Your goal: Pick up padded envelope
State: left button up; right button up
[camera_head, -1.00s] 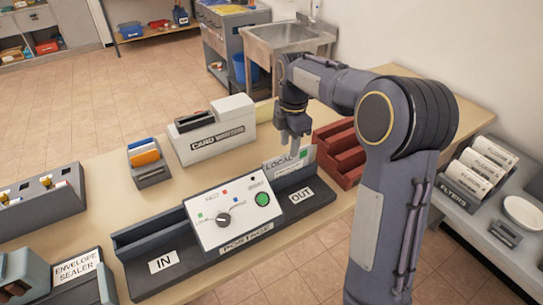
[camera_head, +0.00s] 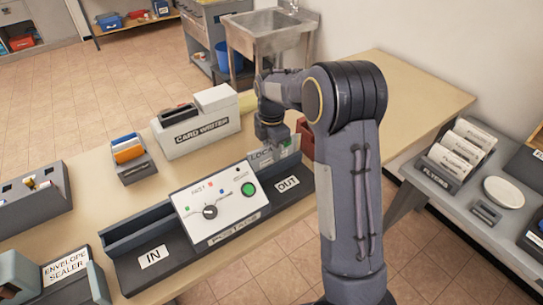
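My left gripper is not in view. The postage machine (camera_head: 215,200) has a dial, a green button and an empty IN tray (camera_head: 150,257).
A card writer (camera_head: 200,130) and a small holder with orange and blue cards (camera_head: 130,155) stand behind on the table. An envelope sealer (camera_head: 67,265) is at lower left. A red rack (camera_head: 306,135) is partly hidden behind my arm. A flyers rack (camera_head: 440,175) stands at right.

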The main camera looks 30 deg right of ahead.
grip_shut()
jog(key=shift+r, duration=0.15)
